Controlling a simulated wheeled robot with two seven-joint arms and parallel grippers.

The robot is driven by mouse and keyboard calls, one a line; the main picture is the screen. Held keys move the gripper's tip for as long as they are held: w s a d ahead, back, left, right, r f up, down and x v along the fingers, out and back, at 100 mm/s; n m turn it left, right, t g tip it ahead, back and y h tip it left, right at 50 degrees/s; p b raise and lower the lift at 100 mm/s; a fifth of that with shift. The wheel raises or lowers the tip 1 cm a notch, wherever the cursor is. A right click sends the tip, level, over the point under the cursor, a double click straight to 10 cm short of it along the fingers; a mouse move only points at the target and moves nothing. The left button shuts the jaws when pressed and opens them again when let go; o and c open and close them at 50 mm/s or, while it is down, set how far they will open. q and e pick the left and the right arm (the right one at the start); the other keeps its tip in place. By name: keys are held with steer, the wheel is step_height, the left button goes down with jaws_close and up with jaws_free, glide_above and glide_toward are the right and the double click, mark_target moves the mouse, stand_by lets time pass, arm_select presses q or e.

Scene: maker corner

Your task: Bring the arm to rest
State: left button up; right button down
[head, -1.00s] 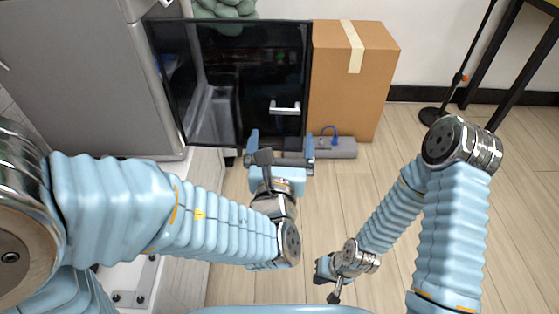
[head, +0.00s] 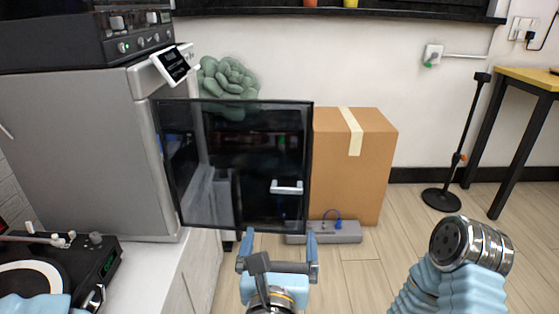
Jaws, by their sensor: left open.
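My left gripper (head: 280,246) is at the bottom middle of the head view, its two blue fingers apart with nothing between them. It points forward, in front of a dark glass door (head: 250,150) that stands open with a light handle (head: 286,187). I cannot tell whether it touches anything, but no contact shows. My right arm (head: 460,270) shows only as a metal joint and blue sleeve at the bottom right. The right gripper is outside the view.
A cardboard box (head: 372,170) and a grey power strip (head: 345,232) are on the floor behind the gripper. A turntable (head: 60,268) sits on the white surface at left. A black stand (head: 461,150) and a table (head: 530,80) are at right. The floor between is clear.

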arm_select(q)
steer(key=w+a+f+n+g+y+p, duration=0.15)
steer(key=a+f+n+g+y, duration=0.35)
steer(key=f, duration=0.8)
steer(key=s+a+f+n+g+h+p, duration=0.1)
steer(key=s+f+n+g+h, duration=0.1)
steer(key=s+f+n+g, duration=0.35)
steer(key=s+a+f+n+g+h+p, duration=0.1)
steer(key=s+a+f+n+g, duration=0.1)
steer(key=f+n+g, duration=0.35)
steer(key=s+a+f+n+g+h+p, duration=0.1)
steer(key=s+f+n+g+h, duration=0.2)
steer(key=f+n, duration=0.5)
step_height(320, 180, down, 9)
steer(key=w+a+n+t+h+p, duration=0.1)
steer(key=a+n+t, duration=0.1)
steer(key=n, duration=1.2)
steer(key=shift+w+a+n+p, duration=0.3)
steer(key=shift+a+n+p, duration=0.05)
steer(key=shift+a+n, duration=0.05)
steer(key=shift+h, duration=0.3)
